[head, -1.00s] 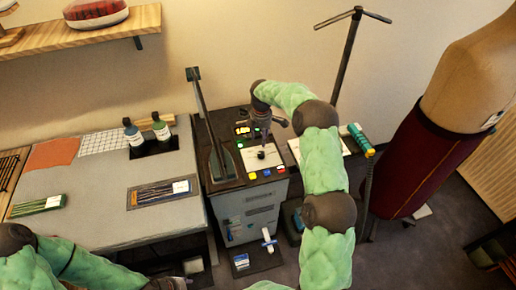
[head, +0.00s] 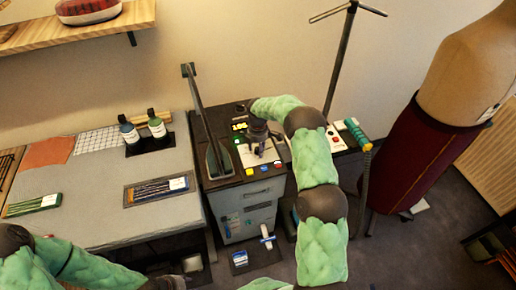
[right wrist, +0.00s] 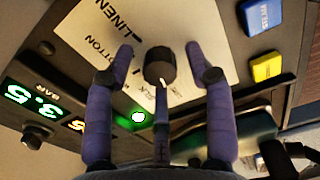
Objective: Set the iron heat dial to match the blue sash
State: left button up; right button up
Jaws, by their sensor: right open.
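The heat dial is a round black knob (right wrist: 160,66) with a white pointer line, on a white plate (right wrist: 212,28) where LINEN and part of COTTON can be read. In the right wrist view the line points down the picture. My right gripper (right wrist: 160,62) is open, with one finger on each side of the knob and visible gaps between. In the head view this gripper (head: 262,148) is over the control panel and hides most of the dial. My left arm shows at the lower left; its gripper (head: 172,284) is partly cut off by the bottom edge. I cannot make out a blue sash.
A blue button (right wrist: 262,14) and a yellow button (right wrist: 266,67) sit beside the plate. A green 3.5 BAR display (right wrist: 32,97) is at the left. Bottles (head: 157,127) stand on the grey table (head: 90,195). A dress form (head: 468,80) stands at the right.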

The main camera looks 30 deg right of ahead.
grip_shut()
